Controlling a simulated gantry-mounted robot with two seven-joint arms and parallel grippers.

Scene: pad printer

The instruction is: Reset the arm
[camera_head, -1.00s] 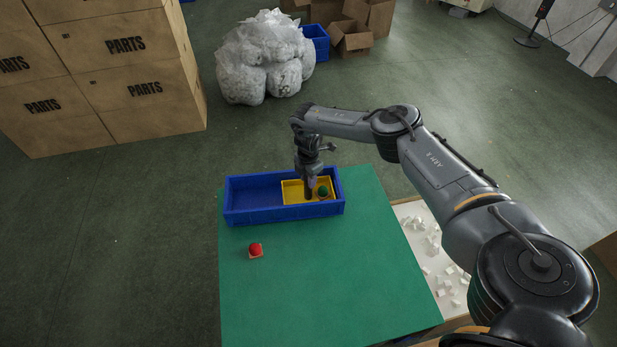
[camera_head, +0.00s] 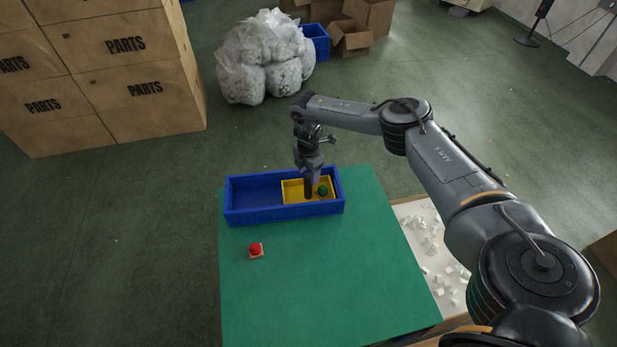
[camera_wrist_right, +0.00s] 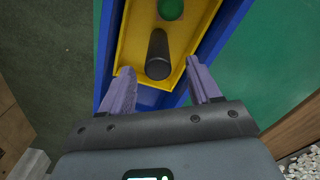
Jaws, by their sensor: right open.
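My right gripper (camera_head: 309,176) hangs over the right part of a blue bin (camera_head: 255,210). Its fingers are spread and empty in the right wrist view (camera_wrist_right: 160,66). A black cylinder (camera_wrist_right: 158,54) stands in the yellow tray (camera_wrist_right: 136,40), showing between and beyond the fingers. In the head view the cylinder (camera_head: 308,190) is just below the gripper. The yellow tray (camera_head: 292,187) sits inside the blue bin, with a green ball-like piece (camera_head: 323,191) at its right end. My left gripper is not in view.
White blocks (camera_head: 430,240) lie in a tray at the right. PARTS boxes (camera_head: 130,50) and bags (camera_head: 265,55) stand farther back.

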